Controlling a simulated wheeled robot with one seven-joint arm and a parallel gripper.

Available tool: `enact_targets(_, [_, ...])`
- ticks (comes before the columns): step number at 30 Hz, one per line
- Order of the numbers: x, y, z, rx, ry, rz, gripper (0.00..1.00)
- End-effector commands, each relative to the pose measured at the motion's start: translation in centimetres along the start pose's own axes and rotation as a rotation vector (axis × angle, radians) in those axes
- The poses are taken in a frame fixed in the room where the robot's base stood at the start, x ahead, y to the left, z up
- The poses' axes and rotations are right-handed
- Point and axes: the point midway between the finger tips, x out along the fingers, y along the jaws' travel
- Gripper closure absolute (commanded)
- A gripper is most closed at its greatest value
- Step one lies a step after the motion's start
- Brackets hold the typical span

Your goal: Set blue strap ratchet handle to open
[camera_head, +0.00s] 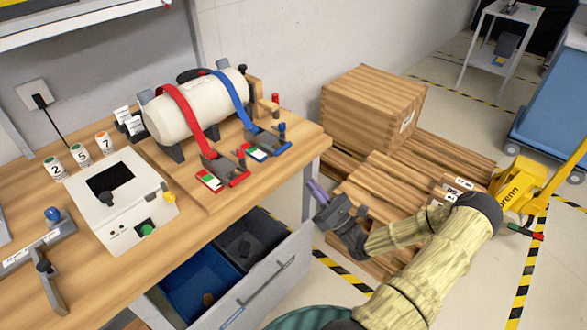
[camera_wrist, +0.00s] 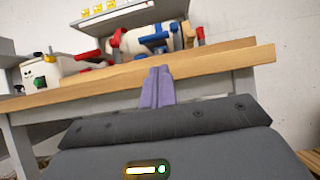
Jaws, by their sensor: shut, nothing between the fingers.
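A white cylindrical tank (camera_head: 197,106) lies on a wooden board on the workbench, held by a red strap and a blue strap (camera_head: 233,98). The blue strap runs down to its ratchet (camera_head: 268,144), which has a blue handle bar at the board's right side. The ratchet's blue parts also show in the wrist view (camera_wrist: 153,40), small and partly overlapped. I cannot tell the handle's exact angle. My gripper (camera_head: 313,188) is shut and empty, off the bench's right end, below and to the right of the blue ratchet. Its purple fingers (camera_wrist: 158,88) point toward the bench edge.
The red strap's ratchet (camera_head: 222,170) sits left of the blue one. A white control box (camera_head: 122,202) stands further left. An open drawer with bins (camera_head: 262,275) juts out below the bench. Wooden crates (camera_head: 372,110) and a pallet stand right of the bench.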

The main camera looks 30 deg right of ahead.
Motion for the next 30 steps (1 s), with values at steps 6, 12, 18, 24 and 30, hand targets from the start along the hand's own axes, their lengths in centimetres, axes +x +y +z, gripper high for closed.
enact_targets(6, [-0.1,-0.2,0.1,-0.001,-0.004,-0.010,1.00])
enact_targets(12, [0.3,-0.1,0.1,0.000,-0.003,-0.007,1.00])
enact_targets(18, [2.4,-0.1,0.2,0.000,-0.004,-0.006,1.00])
enact_targets(24, [5.8,-0.2,0.2,-0.002,-0.003,-0.005,1.00])
enact_targets(30, [8.9,-0.3,0.2,-0.002,-0.004,-0.006,1.00])
